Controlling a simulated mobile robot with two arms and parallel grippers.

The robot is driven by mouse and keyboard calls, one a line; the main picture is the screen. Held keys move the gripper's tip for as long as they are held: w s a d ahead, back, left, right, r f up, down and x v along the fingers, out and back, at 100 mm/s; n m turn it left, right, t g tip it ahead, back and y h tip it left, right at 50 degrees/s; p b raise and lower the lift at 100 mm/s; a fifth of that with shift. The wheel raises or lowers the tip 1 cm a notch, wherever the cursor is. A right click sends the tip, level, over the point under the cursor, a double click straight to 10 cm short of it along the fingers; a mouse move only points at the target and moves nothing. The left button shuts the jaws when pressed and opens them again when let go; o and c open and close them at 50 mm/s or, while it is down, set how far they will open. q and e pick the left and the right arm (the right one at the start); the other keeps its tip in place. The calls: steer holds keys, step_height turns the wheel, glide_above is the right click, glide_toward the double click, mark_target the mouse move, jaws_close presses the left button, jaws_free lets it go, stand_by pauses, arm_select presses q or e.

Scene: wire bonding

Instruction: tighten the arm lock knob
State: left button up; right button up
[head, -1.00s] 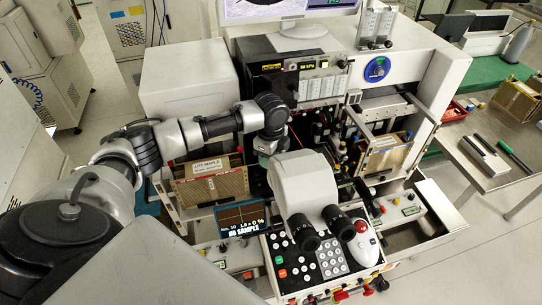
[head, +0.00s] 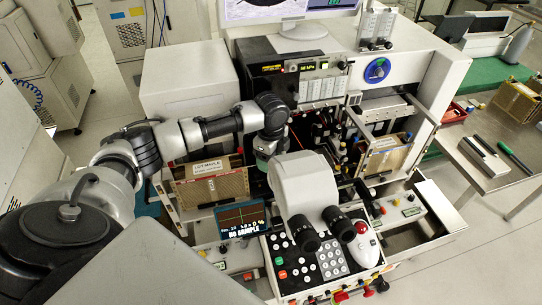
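My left arm reaches in from the left over the wire bonder (head: 400,75). Its wrist points down into the work area, just behind the white microscope head (head: 303,182). The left gripper (head: 266,160) is only partly visible there, and its fingertips are hidden by the wrist and the microscope. I cannot tell whether it is open or shut, or whether it touches anything. I cannot pick out the arm lock knob with certainty; the place below my wrist is dark and crowded. My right gripper is not in view.
A labelled magazine (head: 209,185) stands left of the work area, another (head: 384,158) to the right. A small screen (head: 240,218) and a keypad panel (head: 318,262) are in front. A blue round dial (head: 377,70) is on the machine's front. A metal table (head: 480,180) stands at right.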

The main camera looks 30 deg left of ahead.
arm_select(q)
step_height(320, 180, up, 11)
steer(key=b, duration=0.3)
steer(key=shift+f, duration=0.1)
stand_by(0.4)
